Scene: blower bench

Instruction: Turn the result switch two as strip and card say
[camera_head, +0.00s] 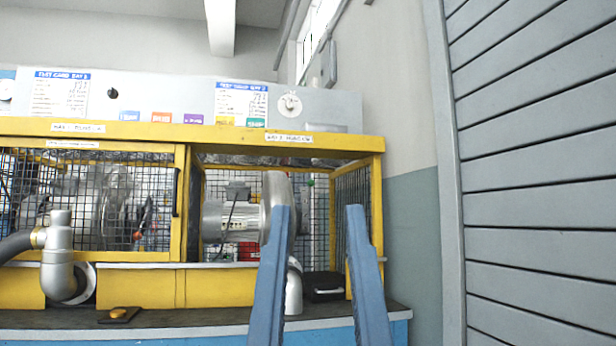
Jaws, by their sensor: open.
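A white round knob switch (290,105) sits on the pale upper panel at the right. A white test card (241,103) with a blue header hangs to its left; its small print is too blurred to read surely. An orange tag (222,121) and a green tag (256,123) are at its lower edge. A white label strip (289,138) with blurred writing is on the yellow beam below the knob. My gripper (317,209) is open and empty, its two blue fingers pointing up, below the knob in the picture and apart from it.
A yellow cage frame (368,147) encloses a silver blower (233,218). Another test card (60,95), a black knob (113,93) and several colored tags are at the left. A silver pipe elbow (60,258) juts out front left. A grey slatted panel (535,170) bounds the right.

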